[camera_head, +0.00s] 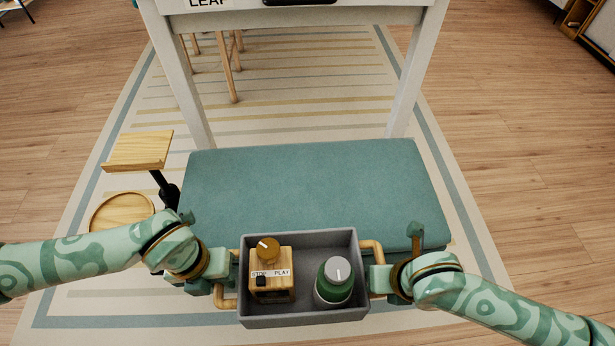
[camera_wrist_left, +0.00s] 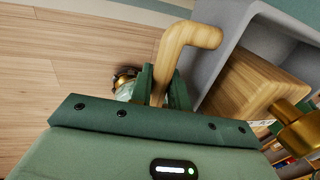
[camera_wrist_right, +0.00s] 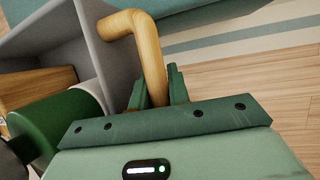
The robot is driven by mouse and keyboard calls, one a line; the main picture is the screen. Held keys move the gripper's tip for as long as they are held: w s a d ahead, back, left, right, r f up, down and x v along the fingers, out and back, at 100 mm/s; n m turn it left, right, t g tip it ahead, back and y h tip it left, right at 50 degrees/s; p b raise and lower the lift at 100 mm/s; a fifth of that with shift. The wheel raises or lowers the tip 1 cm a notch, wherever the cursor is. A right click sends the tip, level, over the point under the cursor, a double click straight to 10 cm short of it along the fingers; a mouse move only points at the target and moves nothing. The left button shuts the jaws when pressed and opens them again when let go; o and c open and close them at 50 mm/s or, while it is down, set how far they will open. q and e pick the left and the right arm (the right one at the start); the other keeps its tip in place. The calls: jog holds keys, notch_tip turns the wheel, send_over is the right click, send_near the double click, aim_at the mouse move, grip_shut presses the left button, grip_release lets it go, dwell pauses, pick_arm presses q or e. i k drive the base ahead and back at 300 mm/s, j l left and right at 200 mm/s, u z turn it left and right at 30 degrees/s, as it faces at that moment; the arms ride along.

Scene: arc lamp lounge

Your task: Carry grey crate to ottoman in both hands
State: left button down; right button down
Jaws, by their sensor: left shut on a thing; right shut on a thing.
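The grey crate (camera_head: 303,319) is held in front of the near edge of the teal ottoman (camera_head: 308,188) in the head view. A wooden box labelled STOP and PLAY (camera_head: 271,283) and a green jar with a grey top (camera_head: 334,282) stand in it. My left gripper (camera_head: 221,278) is shut on the crate's left wooden handle (camera_wrist_left: 187,43). My right gripper (camera_head: 379,278) is shut on the right wooden handle (camera_wrist_right: 148,47). The crate looks about level. The ottoman's top is bare, and the crate covers part of its front edge.
A small wooden stand (camera_head: 138,150) with a round tray (camera_head: 122,212) is left of the ottoman. A white table-like frame (camera_head: 411,75) rises behind it. A striped rug (camera_head: 290,105) lies under them, with wood floor (camera_head: 520,120) around.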

aim_at(299, 196)
jog(key=i, duration=0.85)
